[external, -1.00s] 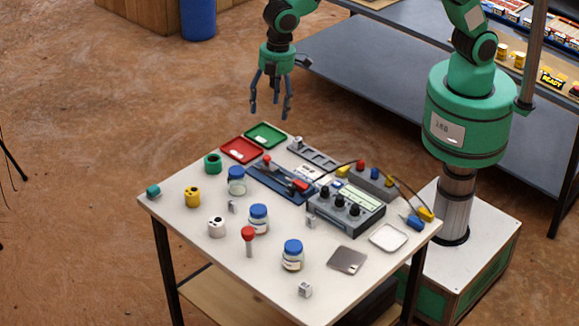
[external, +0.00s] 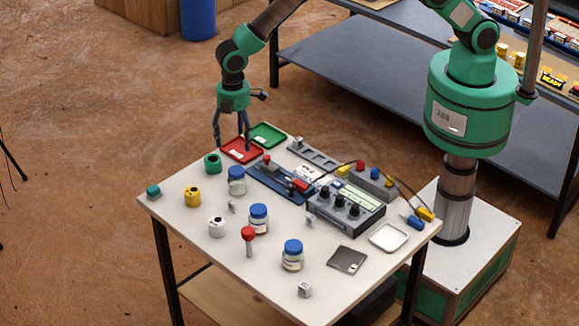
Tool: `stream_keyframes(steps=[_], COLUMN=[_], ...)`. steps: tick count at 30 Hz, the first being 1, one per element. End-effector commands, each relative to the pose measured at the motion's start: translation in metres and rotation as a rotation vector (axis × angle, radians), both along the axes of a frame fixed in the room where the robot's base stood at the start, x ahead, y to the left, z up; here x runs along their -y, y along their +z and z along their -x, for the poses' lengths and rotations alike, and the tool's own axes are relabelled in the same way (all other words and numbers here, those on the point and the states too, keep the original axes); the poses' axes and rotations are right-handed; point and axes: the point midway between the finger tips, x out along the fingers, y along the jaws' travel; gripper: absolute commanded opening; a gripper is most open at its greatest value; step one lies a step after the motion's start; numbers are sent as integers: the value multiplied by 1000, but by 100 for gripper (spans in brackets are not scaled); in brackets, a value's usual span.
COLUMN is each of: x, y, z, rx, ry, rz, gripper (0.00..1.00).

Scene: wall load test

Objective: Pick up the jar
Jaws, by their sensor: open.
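Three clear jars with blue lids stand upright on the white table. One jar (external: 237,183) is toward the back left, one jar (external: 259,221) is near the middle, and one jar (external: 292,257) is nearer the front. The frames do not show which of them is the task's jar. My gripper (external: 231,147) points down with its fingers apart and empty. In the picture it is just above the back-left jar, near the red tray; its exact height over the table is hard to tell.
A red tray (external: 241,152) and a green tray (external: 266,136) lie at the back corner. Green (external: 212,163), yellow (external: 193,197) and white (external: 216,227) cylinders stand at left. A red-topped item (external: 248,241) stands between the jars. A grey control box (external: 346,209) is at right.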

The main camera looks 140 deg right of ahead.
Motion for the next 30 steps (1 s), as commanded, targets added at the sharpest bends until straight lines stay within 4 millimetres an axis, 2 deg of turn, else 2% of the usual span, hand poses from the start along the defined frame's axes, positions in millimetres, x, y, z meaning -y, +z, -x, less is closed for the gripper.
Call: stream_keyframes(steps=[11, 14, 24, 30], x=[0, -1, 0, 0], y=[-6, -16, -66, -83], z=[1, 1, 1, 0], rx=[-1, -2, -2, 0], ry=[0, 0, 0, 0], rz=[0, -1, -1, 0], gripper=[70, 70, 70, 70])
